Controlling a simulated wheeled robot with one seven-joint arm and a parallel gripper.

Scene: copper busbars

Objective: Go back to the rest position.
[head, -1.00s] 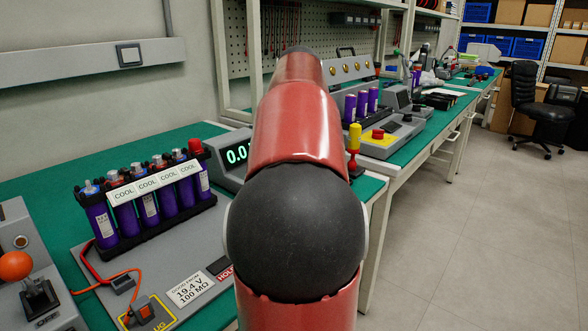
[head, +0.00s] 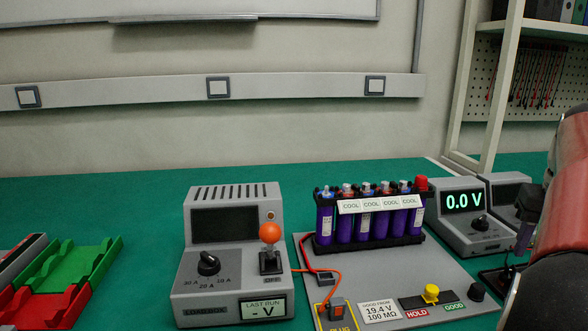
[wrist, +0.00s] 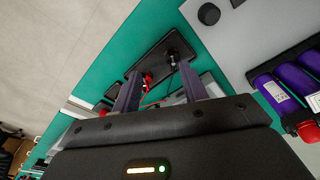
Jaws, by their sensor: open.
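My gripper (wrist: 160,84) shows in the wrist view with its two fingers spread apart, open and with nothing held between them. It is above the green bench top (wrist: 118,62). A dark plate (wrist: 150,58) with a red piece and a black piece on it lies beyond the fingertips.
A pack of purple cells (head: 365,225) with "COOL" labels stands on a grey board (head: 440,268). A meter (head: 465,215) reads 0.0 V. A grey load box (head: 215,270) and green (head: 85,262) and red (head: 50,308) trays are to the left.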

